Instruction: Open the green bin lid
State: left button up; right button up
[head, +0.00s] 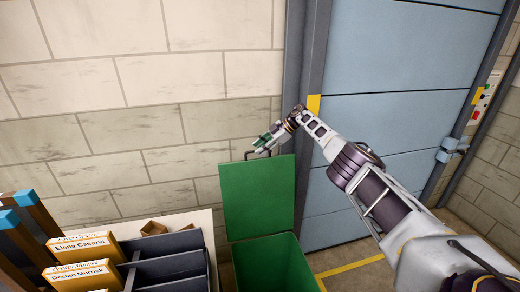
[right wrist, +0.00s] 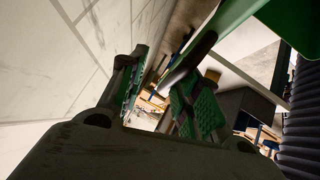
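The green bin (head: 272,266) stands at the lower middle of the head view. Its green lid (head: 258,197) is raised and stands upright near the wall, so the mouth of the bin is uncovered. A dark handle (head: 258,154) sits on the lid's top edge. My right gripper (head: 265,139) is at this handle. In the right wrist view its green-padded fingers (right wrist: 165,98) are apart, and the dark handle (right wrist: 188,62) shows close to the right finger. I cannot tell if they touch. My left gripper is not in view.
A block wall (head: 140,100) stands behind the bin, with a blue door (head: 400,70) in a grey frame to the right. A dark sorter (head: 170,265) and name-labelled boxes (head: 85,255) are left of the bin. Floor with a yellow line (head: 350,267) shows to its right.

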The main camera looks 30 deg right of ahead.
jog(key=v, duration=1.1)
jog(key=shift+d+r, duration=0.1)
dwell(0.5)
